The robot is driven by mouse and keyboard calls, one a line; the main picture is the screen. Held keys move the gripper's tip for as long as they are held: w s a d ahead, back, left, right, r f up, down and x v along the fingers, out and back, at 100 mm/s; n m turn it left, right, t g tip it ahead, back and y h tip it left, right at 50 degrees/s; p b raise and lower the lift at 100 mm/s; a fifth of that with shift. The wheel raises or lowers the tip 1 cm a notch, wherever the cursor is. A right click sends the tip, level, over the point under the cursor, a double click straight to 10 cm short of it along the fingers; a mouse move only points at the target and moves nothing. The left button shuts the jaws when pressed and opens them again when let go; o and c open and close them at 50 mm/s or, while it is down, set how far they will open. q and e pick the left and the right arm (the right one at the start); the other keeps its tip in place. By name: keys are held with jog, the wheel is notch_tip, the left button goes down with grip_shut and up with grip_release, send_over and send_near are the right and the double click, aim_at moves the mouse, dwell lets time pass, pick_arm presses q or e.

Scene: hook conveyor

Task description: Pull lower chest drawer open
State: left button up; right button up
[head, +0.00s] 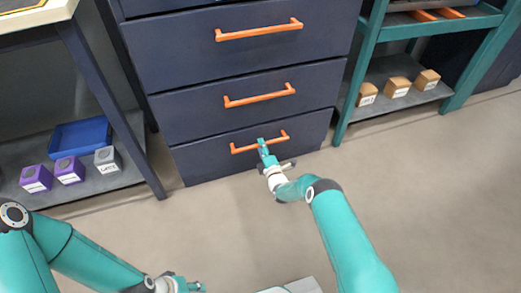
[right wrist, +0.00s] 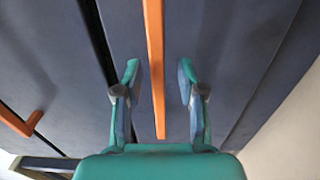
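The dark blue chest has a lower drawer (head: 205,161) whose front looks flush with the drawers above. Its orange bar handle (head: 243,149) is partly hidden behind my right gripper (head: 264,145). In the right wrist view, the right gripper (right wrist: 158,75) is open, with one finger on each side of the orange handle (right wrist: 154,60). A gap shows between the handle and each finger. My left gripper (head: 188,287) is low at the bottom edge of the head view, away from the chest and partly cut off; its fingers are unclear.
Two upper drawers with orange handles (head: 258,32) (head: 260,96) look closed. A left shelf holds a blue tray (head: 80,134) and purple and grey boxes. A teal rack (head: 359,70) with several tan boxes stands right. The floor (head: 230,215) before the chest is clear.

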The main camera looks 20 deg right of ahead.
jog(key=shift+w, duration=0.6)
grip_shut()
